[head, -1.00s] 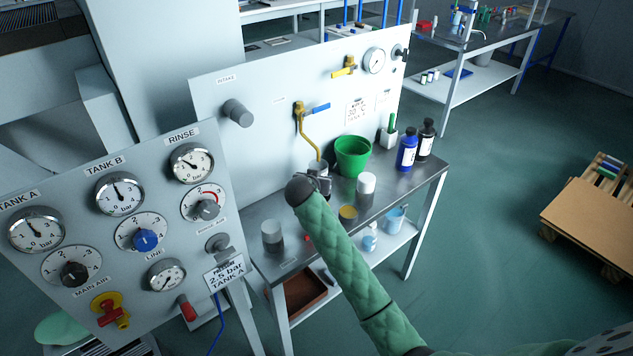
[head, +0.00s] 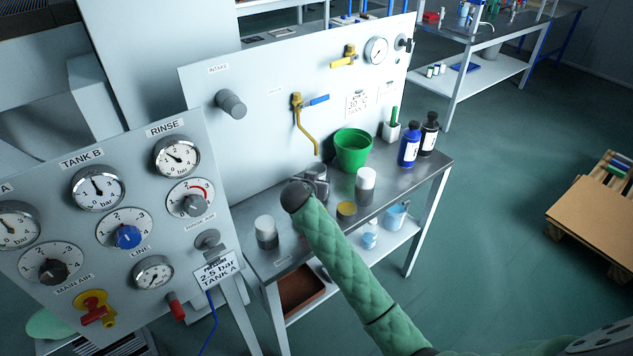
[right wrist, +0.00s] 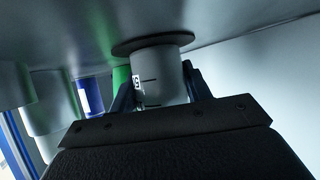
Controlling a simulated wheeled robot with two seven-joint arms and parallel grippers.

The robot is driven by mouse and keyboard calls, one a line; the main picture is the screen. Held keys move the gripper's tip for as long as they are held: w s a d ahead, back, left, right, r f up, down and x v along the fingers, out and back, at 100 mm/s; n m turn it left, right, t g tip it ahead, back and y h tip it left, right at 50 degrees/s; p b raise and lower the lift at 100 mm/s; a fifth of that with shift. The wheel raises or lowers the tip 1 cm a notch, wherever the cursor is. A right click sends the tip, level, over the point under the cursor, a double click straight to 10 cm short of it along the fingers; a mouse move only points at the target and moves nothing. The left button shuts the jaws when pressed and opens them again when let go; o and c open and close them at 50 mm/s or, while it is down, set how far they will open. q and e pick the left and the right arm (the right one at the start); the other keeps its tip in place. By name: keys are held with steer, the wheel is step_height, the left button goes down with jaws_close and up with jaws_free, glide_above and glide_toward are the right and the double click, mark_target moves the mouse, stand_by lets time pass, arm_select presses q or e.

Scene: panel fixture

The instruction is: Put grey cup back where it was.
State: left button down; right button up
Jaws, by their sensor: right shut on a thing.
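The grey cup (right wrist: 162,75) is between the fingers of my right gripper (right wrist: 163,90) in the right wrist view, where the bench shows at the top. Its base is at a dark round disc (right wrist: 125,48) on the bench top; I cannot tell whether it bears on it. In the head view the cup (head: 316,171) is mostly hidden by my right gripper (head: 318,187), below the yellow spout (head: 306,135). My left gripper is not in view.
A green bucket (head: 353,153) stands right behind the cup. Grey-and-white containers (head: 266,232) (head: 366,184), a yellow-topped can (head: 346,211), and blue (head: 409,150) and black (head: 429,136) bottles stand on the bench (head: 425,177). The gauge panel (head: 75,220) is at left.

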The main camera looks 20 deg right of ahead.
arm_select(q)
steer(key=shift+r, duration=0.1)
arm_select(e)
steer(key=shift+f, duration=0.1)
steer(key=o, duration=1)
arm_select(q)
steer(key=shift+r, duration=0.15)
arm_select(e)
steer(key=shift+o, duration=0.2)
steer(key=shift+s+a+r, duration=0.25)
steer(key=shift+s, duration=0.05)
steer(key=b+v, duration=0.2)
steer(key=v, duration=0.7)
steer(key=shift+s+a+r, duration=0.2)
steer(key=shift+s, duration=0.05)
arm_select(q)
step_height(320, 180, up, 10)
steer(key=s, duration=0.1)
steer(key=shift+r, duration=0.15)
arm_select(e)
steer(key=shift+v, duration=0.75)
